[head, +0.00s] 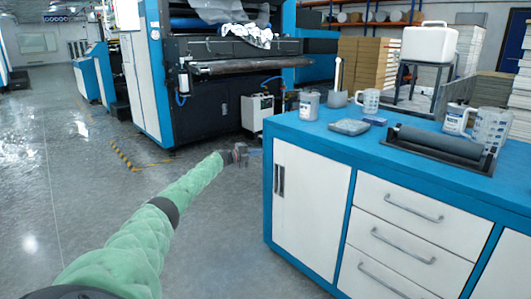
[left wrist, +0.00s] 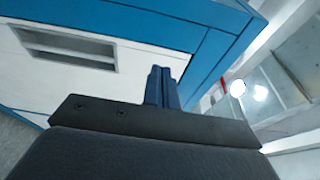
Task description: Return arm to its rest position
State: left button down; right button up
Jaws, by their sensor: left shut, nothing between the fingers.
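My left arm reaches in from the lower left of the head view in a green sleeve. Its left gripper (head: 245,156) is small and dark there, over the floor just left of the blue and white cabinet (head: 313,200). In the left wrist view the left gripper's fingers (left wrist: 162,88) are together with nothing between them. The cabinet (left wrist: 210,40) fills much of that view beyond the fingers, with its recessed handle at the upper left. My right gripper shows in neither view.
On the cabinet top are a dark roller in a tray (head: 440,144), a grey pad (head: 349,127), a white tub (head: 309,105) and clear jugs. A large laminating machine (head: 215,85) stands behind. The grey floor (head: 60,190) at left is open.

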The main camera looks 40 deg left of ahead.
pick_arm(q)
jog(key=s+a, duration=0.4)
jog(key=a, duration=0.1)
jog(key=shift+s+f, duration=0.3)
jog(key=shift+s, duration=0.05)
